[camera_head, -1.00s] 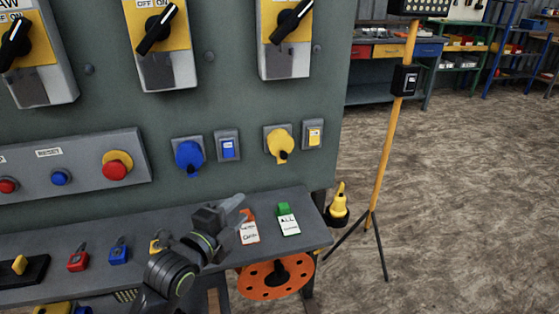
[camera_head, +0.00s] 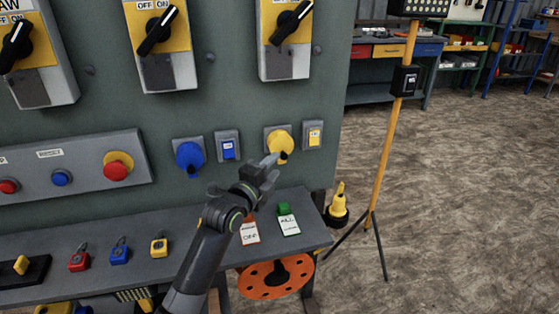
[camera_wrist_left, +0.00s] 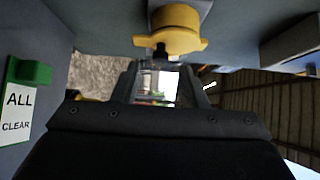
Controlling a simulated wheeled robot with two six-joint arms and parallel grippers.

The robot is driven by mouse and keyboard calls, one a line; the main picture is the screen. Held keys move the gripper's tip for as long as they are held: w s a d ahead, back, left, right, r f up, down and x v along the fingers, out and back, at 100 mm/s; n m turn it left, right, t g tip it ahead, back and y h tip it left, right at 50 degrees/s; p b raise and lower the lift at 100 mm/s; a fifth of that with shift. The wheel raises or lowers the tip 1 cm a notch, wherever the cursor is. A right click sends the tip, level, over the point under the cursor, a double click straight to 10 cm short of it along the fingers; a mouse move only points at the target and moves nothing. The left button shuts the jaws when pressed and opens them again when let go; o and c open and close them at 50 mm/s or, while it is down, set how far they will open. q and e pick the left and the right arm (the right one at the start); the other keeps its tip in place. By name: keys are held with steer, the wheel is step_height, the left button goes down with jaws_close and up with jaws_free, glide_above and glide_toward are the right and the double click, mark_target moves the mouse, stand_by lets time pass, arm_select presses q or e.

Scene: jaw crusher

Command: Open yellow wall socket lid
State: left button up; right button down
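The yellow wall socket with its round lid (camera_head: 281,142) sits on the grey panel, right of the blue socket; its lid looks shut. In the left wrist view the yellow socket (camera_wrist_left: 176,30) is at the top centre, with a tab on its rim. My left gripper (camera_head: 270,162) is just below and left of the yellow lid, close to its lower edge. In the left wrist view the two fingers of this gripper (camera_wrist_left: 158,85) are apart with nothing between them. Whether they touch the lid is unclear. My right gripper is in neither view.
Below is a grey shelf (camera_head: 185,260) with padlocks and a green-topped tag (camera_head: 288,219).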

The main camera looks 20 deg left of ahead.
mark_target(283, 158)
arm_select(q)
steer(key=shift+w+d, duration=0.2)
steer(key=shift+w, duration=0.8)
steer(key=shift+w+d, duration=0.2)
steer(key=shift+w, duration=0.75)
jaws_close()
